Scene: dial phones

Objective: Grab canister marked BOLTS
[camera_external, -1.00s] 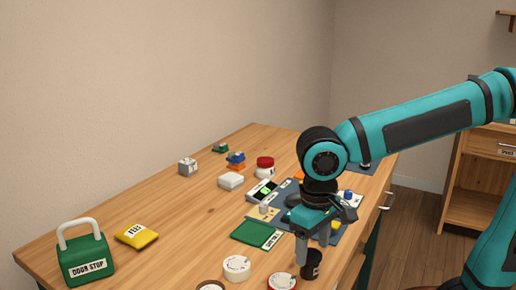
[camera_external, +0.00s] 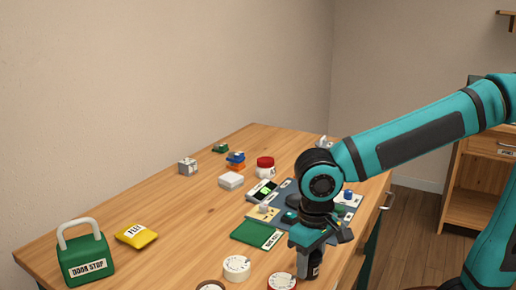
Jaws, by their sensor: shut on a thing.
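A small black canister (camera_external: 314,272) with a light label stands near the front edge of the table; the label is too small to read. My gripper (camera_external: 308,262) points down over it and is shut on it. The fingers hide part of the canister's upper side. I cannot tell whether its base still touches the table.
A white dial (camera_external: 236,268) and a red-rimmed dial (camera_external: 282,283) lie just left of the canister. A green booklet (camera_external: 257,234) and a dark mat (camera_external: 284,191) with parts are behind.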

